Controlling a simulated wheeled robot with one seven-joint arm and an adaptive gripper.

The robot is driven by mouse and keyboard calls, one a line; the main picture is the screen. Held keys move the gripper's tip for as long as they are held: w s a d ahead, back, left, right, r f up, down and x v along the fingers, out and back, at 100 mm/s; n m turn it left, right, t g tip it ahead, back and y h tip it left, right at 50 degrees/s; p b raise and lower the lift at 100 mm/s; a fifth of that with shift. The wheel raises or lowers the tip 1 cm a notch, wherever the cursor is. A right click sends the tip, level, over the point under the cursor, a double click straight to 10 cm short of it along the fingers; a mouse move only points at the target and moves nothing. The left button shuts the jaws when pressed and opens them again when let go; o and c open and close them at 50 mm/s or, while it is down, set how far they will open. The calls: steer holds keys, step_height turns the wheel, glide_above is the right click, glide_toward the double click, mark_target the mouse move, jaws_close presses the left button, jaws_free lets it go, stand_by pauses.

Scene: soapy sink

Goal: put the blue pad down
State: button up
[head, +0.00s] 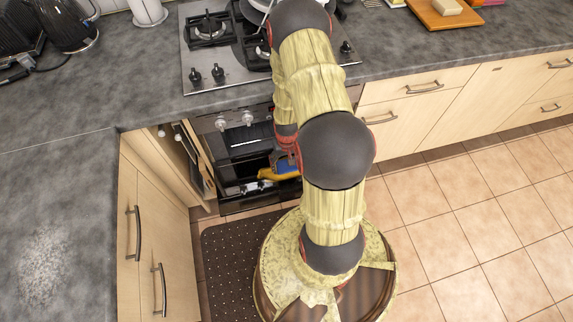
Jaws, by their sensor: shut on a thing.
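The blue pad (288,167) shows in the head view as a small blue patch just left of my arm's dark elbow joint, in front of the oven. My gripper (278,163) is beside it, mostly hidden by my arm, and is shut on the pad. A yellow piece (268,175) shows right at the pad's left side; I cannot tell whether it is part of the pad or a separate thing. The pad's right side is hidden behind the arm.
The oven (235,140) is below the hob (222,62). A dark dotted mat (225,255) lies on the floor. Grey worktops run along the back and left. A kettle (70,25) and an orange board (445,14) stand on the back worktop. Tiled floor is clear at right.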

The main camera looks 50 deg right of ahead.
mark_target(286, 165)
steer(key=o, duration=1)
steer(key=shift+f, duration=0.1)
steer(key=shift+o, duration=0.2)
step_height(286, 165, up, 12)
steer(key=p, duration=0.5)
